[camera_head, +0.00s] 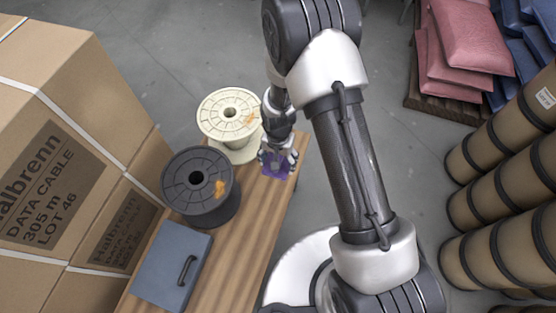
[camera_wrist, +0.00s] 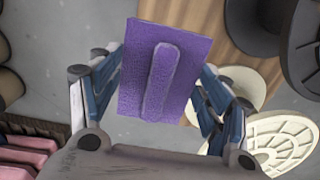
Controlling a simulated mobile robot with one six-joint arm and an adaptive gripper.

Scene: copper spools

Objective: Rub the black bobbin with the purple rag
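The black bobbin (camera_head: 185,190) stands upright on the wooden table, with an orange smear on the right of its top flange. It shows partly at the upper right of the wrist view (camera_wrist: 308,52). The purple rag (camera_wrist: 190,60) is a flat pad with a raised ridge facing the wrist camera; it also shows in the head view (camera_head: 276,172). My gripper (camera_head: 278,160) holds the rag over the table's right edge, to the right of the black bobbin and apart from it. Its fingers (camera_wrist: 158,80) close on the rag from both sides; the fingertips are partly hidden by it.
A cream bobbin (camera_head: 215,112) with an orange smear stands behind the black one, left of my gripper. A grey-blue case (camera_head: 165,260) lies at the table's (camera_head: 245,230) near end. Cartons (camera_head: 70,130) crowd the left. Brown rolls (camera_head: 500,190) and pink sacks (camera_head: 460,40) stand right.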

